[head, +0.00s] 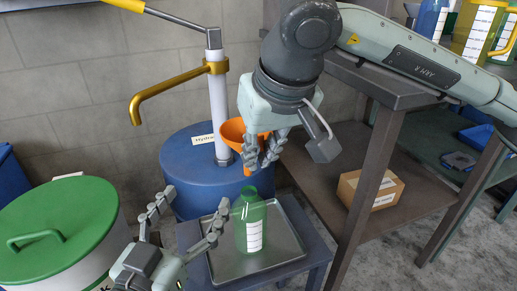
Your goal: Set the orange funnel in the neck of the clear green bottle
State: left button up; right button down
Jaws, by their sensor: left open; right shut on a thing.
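The orange funnel (233,133) is held in the head view by my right gripper (262,165), which is shut on it. Its narrow spout points down and shows just above the bottle's neck, apart from it as far as I can tell. The clear green bottle (245,228) stands upright on a metal tray, with a white scale label on its side. My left gripper (183,222) is open and empty. Its fingers point up, left of the bottle, with the right finger close to the bottle's side; I cannot tell if they touch.
The metal tray (284,258) sits on a small blue-grey stand. Behind it is a blue drum (187,165) with a hand pump (217,100). A green-lidded bin (60,240) stands at left. A shelf at right bears a cardboard box (371,189).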

pick_arm(q)
jog(key=r, duration=0.1)
jog(key=r+t, duration=0.1)
jog(key=d+r, duration=0.1)
jog(key=shift+s+d+r+h, duration=0.1)
jog(key=shift+s+h, duration=0.25)
jog(key=shift+h, duration=0.05)
pick_arm(e)
notch_tip(320, 180, down, 2)
jog(key=shift+f, duration=0.2)
pick_arm(q)
jog(key=shift+f+b, duration=0.2)
jog(key=shift+b, duration=0.15)
jog(key=shift+f+b, duration=1.7)
pick_arm(e)
jog(key=shift+f, duration=0.7)
dwell(0.6)
pick_arm(q)
jog(key=shift+f+b, duration=2)
pick_arm(e)
jog(key=shift+f, duration=1.6)
